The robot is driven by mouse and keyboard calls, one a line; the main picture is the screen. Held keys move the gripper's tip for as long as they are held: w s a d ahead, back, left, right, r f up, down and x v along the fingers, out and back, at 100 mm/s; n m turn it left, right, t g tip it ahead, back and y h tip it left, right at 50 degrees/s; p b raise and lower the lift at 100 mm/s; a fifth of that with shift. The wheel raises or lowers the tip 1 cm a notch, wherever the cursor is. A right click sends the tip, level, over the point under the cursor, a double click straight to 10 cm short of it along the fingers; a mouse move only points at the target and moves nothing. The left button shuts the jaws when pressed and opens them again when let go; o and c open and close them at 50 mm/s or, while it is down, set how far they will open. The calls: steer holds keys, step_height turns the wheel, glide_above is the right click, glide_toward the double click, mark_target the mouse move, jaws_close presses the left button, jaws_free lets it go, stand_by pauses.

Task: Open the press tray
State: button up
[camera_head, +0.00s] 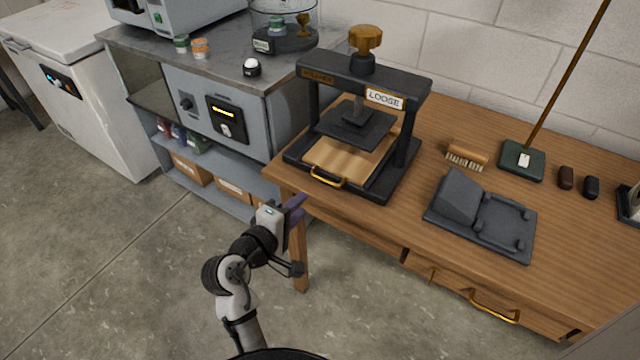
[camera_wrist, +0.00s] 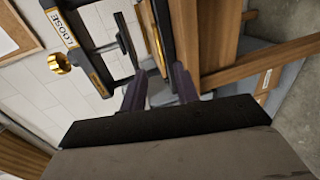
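The press (camera_head: 366,115) is a dark frame on the wooden table, with a brass knob (camera_head: 365,40) on top and a "LOOSE" label. Its plate (camera_head: 352,127) hangs above the press tray (camera_head: 347,158), which has a pale wooden surface and a brass handle (camera_head: 327,176) on its front edge. The tray sits inside the frame's base. My gripper (camera_head: 299,204) is in front of the table, below and left of the handle and apart from it. In the wrist view my gripper's (camera_wrist: 160,76) two purple fingers stand apart with nothing held. The press (camera_wrist: 92,55) appears there turned sideways.
A dark grey stand (camera_head: 482,215) and a brush (camera_head: 467,154) lie right of the press. A drawer with a brass handle (camera_head: 494,306) is in the table front. A grey cabinet (camera_head: 222,110) stands left. The floor (camera_head: 130,260) is clear at left.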

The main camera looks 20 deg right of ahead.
steer(key=p+x, duration=0.1)
steer(key=x, duration=0.9)
steer(key=shift+w+p, duration=0.2)
steer(key=shift+p, duration=0.1)
jaws_close()
